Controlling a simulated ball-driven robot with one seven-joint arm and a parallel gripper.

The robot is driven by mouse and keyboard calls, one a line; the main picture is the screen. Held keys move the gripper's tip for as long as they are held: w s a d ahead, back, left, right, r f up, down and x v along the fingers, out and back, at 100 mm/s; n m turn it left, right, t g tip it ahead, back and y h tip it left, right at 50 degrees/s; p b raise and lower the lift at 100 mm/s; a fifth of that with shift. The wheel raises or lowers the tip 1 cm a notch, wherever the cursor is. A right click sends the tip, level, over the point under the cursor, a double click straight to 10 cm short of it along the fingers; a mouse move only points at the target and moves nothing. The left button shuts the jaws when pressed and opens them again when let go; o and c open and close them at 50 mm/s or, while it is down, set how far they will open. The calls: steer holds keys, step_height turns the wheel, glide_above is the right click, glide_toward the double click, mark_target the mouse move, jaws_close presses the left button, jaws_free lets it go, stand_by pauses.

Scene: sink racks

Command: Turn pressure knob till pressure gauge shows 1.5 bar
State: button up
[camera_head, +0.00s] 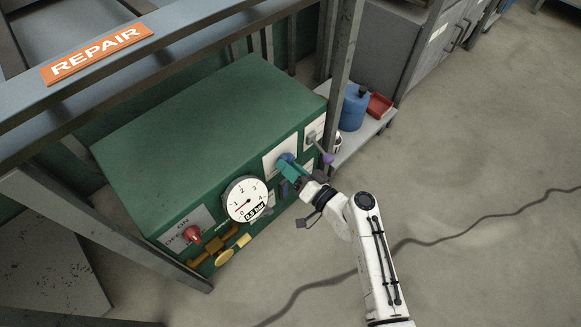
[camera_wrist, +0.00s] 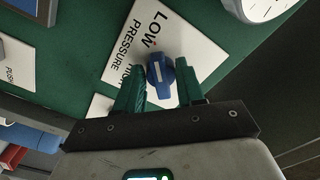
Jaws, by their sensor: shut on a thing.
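The blue pressure knob (camera_wrist: 160,76) sits on a white plate reading LOW and PRESSURE in the wrist view. It also shows, small, on the front of the green machine in the head view (camera_head: 286,157). My gripper's green fingers (camera_wrist: 160,94) are on either side of the knob and shut on it. In the head view my gripper (camera_head: 287,168) reaches the machine's front from the right. The white round pressure gauge (camera_head: 245,200) is left of the knob.
A red knob (camera_head: 192,234) and yellow valve handle (camera_head: 225,256) are left and below the gauge. A purple-ended lever (camera_head: 327,158) is close right of my gripper. Open floor lies to the right, with a cable.

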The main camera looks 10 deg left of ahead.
steer(key=shift+m, duration=0.3)
steer(key=m, duration=1.1)
steer(key=shift+r, duration=0.25)
steer(key=o, duration=1)
steer(key=p+v, duration=0.3)
steer(key=v, duration=0.8)
